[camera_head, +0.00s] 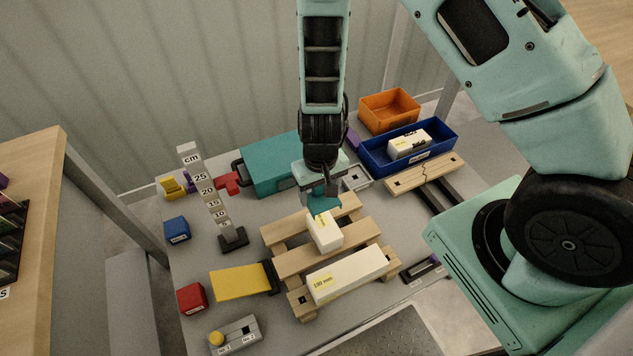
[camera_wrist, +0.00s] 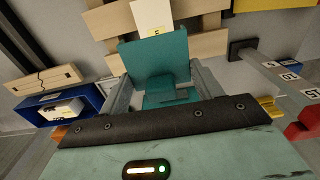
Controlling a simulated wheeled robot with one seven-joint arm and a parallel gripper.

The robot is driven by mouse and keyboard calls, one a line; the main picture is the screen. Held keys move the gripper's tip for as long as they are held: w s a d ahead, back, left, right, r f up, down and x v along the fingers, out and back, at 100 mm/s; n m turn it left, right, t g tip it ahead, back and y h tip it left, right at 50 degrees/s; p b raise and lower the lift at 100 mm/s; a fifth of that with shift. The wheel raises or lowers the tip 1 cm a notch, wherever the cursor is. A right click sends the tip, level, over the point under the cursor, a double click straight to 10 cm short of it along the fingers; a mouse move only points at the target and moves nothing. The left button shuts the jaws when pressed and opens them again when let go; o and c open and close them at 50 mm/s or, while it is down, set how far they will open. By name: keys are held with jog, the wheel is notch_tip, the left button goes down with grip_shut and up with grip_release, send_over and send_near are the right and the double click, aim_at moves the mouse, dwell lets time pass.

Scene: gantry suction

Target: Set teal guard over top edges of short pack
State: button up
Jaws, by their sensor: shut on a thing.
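My gripper (camera_head: 319,192) is shut on the teal guard (camera_head: 323,204) and holds it just above and behind the short white pack (camera_head: 325,231), which lies on the wooden pallet (camera_head: 283,268). In the wrist view the teal guard (camera_wrist: 155,62) sits between my two fingers, and the white pack (camera_wrist: 152,17) shows just beyond its edge. I cannot tell from these views whether the guard touches the pack.
A height scale (camera_head: 212,200) stands left of the pallet, near a yellow panel (camera_head: 240,283). A teal box (camera_head: 271,165) stands behind. A blue bin (camera_head: 374,167) holding a white pack and an orange bin (camera_head: 389,109) are at the back right. Red and blue blocks lie left.

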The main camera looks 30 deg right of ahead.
jog(key=shift+s+a+f, duration=0.1)
dwell(0.4)
jog(key=b, duration=0.5)
send_over(320, 217)
jog(key=shift+f, duration=2.9)
jog(key=shift+f+b, duration=0.5)
jog(key=shift+f, duration=1.1)
jog(key=o, duration=1)
jog(key=shift+o, duration=0.2)
jog(key=shift+r, duration=0.1)
notch_tip(320, 217, up, 17)
jog(key=p, duration=0.3)
jog(key=shift+r, duration=0.1)
